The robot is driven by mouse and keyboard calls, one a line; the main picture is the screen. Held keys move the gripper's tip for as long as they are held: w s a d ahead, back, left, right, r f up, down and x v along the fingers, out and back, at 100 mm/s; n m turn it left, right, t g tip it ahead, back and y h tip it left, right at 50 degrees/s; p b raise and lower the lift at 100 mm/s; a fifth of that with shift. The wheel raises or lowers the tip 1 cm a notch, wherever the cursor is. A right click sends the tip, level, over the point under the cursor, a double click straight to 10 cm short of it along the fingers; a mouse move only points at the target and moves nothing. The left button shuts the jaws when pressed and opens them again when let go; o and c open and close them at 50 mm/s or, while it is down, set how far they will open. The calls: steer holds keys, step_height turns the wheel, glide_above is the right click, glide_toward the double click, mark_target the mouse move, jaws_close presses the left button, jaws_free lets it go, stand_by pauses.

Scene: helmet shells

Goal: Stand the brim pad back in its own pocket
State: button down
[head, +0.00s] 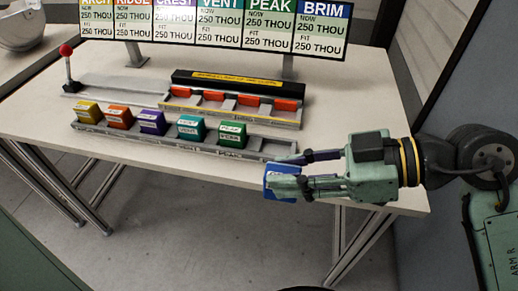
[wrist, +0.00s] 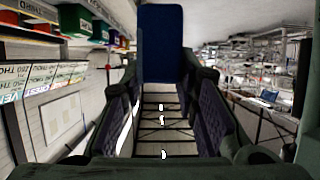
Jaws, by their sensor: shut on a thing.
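The blue brim pad (head: 279,183) is held between the fingers of my gripper (head: 290,172), near the table's front edge and in front of the right end of the front tray. In the wrist view the pad (wrist: 161,45) fills the gap between the fingertips. The front grey tray (head: 172,138) holds a row of yellow, orange, purple, teal and green (head: 232,134) pads. To the right of the green pad is an empty pocket (head: 276,149) at the tray's right end, partly close behind my upper finger.
Behind the front tray is a grey rack with several red blocks (head: 213,96) and a black bar (head: 238,80) with a yellow label. A red-knobbed lever (head: 67,63) stands at the left. A display board (head: 215,25) spans the back. The table's right part (head: 365,105) is clear.

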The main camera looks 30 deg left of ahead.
steer(key=shift+s+a+f, duration=0.15)
steer(key=shift+s+f, duration=0.2)
steer(key=shift+s, duration=0.3)
steer(key=shift+a, duration=0.2)
steer(key=w+a+p, duration=0.1)
steer(key=w+a, duration=0.1)
steer(key=w, duration=0.2)
steer(key=w+a+f+p, duration=0.1)
steer(key=w+a+p, duration=0.1)
steer(key=w, duration=0.3)
steer(key=w+a+p, duration=0.1)
steer(key=w+a, duration=0.1)
steer(key=w, duration=0.2)
steer(key=shift+w+f+p, duration=0.2)
steer(key=shift+w+p, duration=0.05)
steer(key=shift+p, duration=0.05)
steer(key=f, duration=0.1)
steer(key=f+p, duration=0.1)
steer(key=shift+w+a+f, duration=0.1)
steer(key=shift+w+f, duration=0.2)
steer(key=shift+f, duration=0.55)
steer(key=shift+f, duration=0.1)
steer(key=shift+f, duration=0.15)
steer(key=c, duration=1.2)
jaws_free()
steer(key=shift+c, duration=0.2)
